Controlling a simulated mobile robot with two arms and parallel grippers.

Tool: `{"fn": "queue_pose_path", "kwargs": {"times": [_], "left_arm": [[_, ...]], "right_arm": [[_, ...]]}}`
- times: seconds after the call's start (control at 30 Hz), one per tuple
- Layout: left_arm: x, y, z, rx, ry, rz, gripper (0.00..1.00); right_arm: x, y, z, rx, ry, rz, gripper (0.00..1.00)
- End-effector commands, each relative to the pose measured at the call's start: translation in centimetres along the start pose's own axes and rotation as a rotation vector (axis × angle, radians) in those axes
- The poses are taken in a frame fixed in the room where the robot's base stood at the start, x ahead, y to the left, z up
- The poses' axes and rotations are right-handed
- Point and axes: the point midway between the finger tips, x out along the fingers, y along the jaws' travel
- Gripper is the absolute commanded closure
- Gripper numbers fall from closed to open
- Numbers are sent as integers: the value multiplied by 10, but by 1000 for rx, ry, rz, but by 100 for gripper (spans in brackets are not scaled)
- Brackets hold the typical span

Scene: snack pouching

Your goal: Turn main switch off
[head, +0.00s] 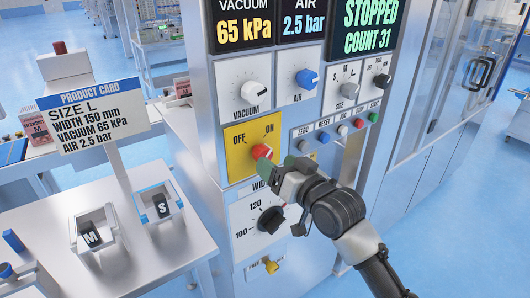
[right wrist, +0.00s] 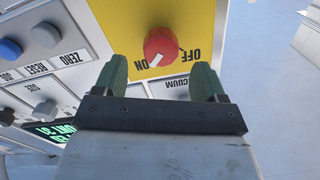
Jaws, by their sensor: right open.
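The main switch is a red knob (head: 261,152) on a yellow plate (head: 238,139) marked OFF and ON, on the front of the machine column. The knob also shows in the right wrist view (right wrist: 160,45), where its white line points toward ON. My right gripper (head: 283,167) is close in front of the plate, just to the right of the knob in the head view. In the right wrist view its two green fingers (right wrist: 160,72) stand apart. The knob is centred just beyond their tips, with nothing gripped. My left gripper is not in view.
Above the switch are the vacuum dial (head: 255,92) and blue air dial (head: 307,79); below is the black width dial (head: 271,220). A row of small buttons (head: 343,130) lies close right of the plate. A product card (head: 95,113) stands over the left table (head: 130,262).

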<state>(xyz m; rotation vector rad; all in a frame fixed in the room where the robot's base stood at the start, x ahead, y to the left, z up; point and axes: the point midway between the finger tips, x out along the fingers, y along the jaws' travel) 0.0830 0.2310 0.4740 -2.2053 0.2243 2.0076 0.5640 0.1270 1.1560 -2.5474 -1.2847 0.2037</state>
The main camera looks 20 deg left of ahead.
Motion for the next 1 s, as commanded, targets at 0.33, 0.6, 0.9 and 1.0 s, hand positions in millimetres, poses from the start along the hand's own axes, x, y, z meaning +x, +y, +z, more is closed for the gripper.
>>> {"fn": "queue_pose_path", "kwargs": {"times": [0.33,0.6,0.9,1.0], "left_arm": [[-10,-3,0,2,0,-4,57],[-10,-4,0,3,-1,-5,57],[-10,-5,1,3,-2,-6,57],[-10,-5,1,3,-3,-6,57]], "right_arm": [[47,0,-1,0,0,1,29],[52,1,0,1,1,1,29],[52,1,0,0,1,2,58],[52,1,0,1,0,2,73]]}}
